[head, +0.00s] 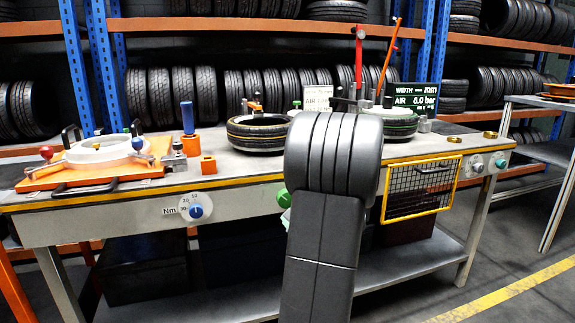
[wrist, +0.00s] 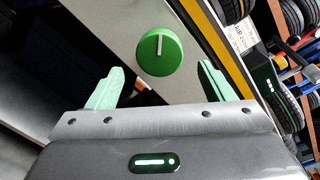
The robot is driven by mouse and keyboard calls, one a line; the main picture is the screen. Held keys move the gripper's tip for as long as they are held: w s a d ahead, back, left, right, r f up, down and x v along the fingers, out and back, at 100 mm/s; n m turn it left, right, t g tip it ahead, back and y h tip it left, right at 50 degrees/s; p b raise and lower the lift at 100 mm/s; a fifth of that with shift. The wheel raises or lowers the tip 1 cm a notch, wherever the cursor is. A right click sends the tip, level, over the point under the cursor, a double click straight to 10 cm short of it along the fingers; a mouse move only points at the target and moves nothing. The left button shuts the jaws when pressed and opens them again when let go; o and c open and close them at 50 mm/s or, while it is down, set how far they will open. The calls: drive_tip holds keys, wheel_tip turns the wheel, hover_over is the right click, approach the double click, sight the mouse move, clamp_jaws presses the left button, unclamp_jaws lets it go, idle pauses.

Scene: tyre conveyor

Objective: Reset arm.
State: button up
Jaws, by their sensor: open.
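My gripper (wrist: 160,88) is open and empty in the wrist view, its two pale green fingers spread apart. A green round knob (wrist: 160,51) with a white mark sits on the workbench's front panel, beyond the fingertips and between them in the picture. I cannot tell the exact gap. In the head view my dark grey arm stands up in the middle and hides most of the gripper. The knob's edge (head: 284,198) shows just left of my arm.
The workbench (head: 120,218) carries an orange fixture (head: 60,181), a tyre (head: 256,132) and another tyre partly behind my arm. A yellow-framed mesh basket (head: 422,188) is on its front, right of my arm. Tyre racks stand behind. Floor at front right is clear.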

drive_tip(key=v, duration=0.9)
drive_tip(key=x, duration=1.4)
drive_tip(key=shift+w+r+p, duration=0.1)
drive_tip(key=shift+r+p, duration=0.1)
drive_tip(key=shift+p, duration=0.1)
drive_tip(key=s+d+m+p, duration=0.4)
drive_tip(key=s+m+p, duration=0.4)
drive_tip(key=s+p, duration=0.3)
drive_tip(key=shift+s+f+m+p, duration=0.3)
drive_tip(key=shift+m+p, duration=0.1)
drive_tip(key=shift+p, duration=1.4)
